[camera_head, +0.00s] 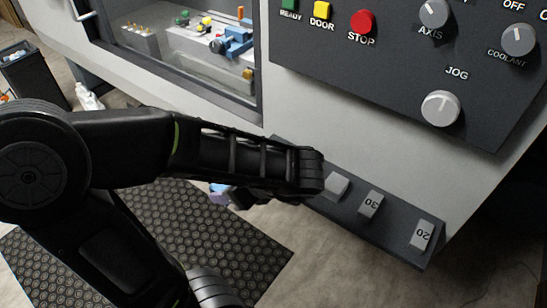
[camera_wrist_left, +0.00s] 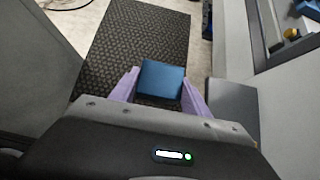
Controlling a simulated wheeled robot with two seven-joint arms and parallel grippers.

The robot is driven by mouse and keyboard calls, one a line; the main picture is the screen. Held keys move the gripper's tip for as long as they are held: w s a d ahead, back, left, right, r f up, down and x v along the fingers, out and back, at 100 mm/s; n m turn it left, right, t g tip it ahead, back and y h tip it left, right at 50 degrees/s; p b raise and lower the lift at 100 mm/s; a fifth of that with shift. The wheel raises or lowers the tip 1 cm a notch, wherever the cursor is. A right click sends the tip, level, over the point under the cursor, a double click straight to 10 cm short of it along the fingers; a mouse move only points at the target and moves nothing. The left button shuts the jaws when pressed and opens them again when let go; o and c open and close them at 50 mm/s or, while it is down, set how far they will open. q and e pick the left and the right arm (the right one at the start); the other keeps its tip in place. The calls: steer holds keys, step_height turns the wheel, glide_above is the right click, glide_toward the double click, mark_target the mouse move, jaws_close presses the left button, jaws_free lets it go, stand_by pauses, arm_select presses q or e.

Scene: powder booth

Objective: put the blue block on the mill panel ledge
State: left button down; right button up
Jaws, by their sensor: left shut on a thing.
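The blue block (camera_wrist_left: 161,80) sits between the purple fingers of my left gripper (camera_wrist_left: 158,88) in the left wrist view, and the gripper is shut on it. In the head view my left gripper (camera_head: 222,194) is mostly hidden behind my forearm, with only a bit of the fingers showing left of the ledge. The mill panel ledge (camera_head: 396,221) is a dark strip below the control panel. It bears several grey blocks, two of them marked 30 and 20. A bare part of the ledge also shows in the left wrist view (camera_wrist_left: 233,103), right of the held block and apart from it. My right gripper is not in view.
The control panel (camera_head: 400,75) with buttons and knobs juts above the ledge. The mill window (camera_head: 190,50) shows a vise and small parts inside. A black studded mat (camera_head: 235,245) lies on the floor below. A dark bin (camera_head: 33,78) stands at the far left.

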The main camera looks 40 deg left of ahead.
arm_select(q)
steer(key=shift+w, duration=0.1)
steer(key=w, duration=0.6)
steer(key=w+f+b, duration=0.1)
steer(key=w, duration=0.6)
steer(key=w+f, duration=0.1)
steer(key=w, duration=0.5)
steer(key=shift+w+a+f+b, duration=0.15)
steer(key=shift+a+b, duration=0.05)
steer(key=shift+b, duration=0.1)
steer(key=shift+w+f, duration=0.15)
steer(key=shift+f, duration=0.25)
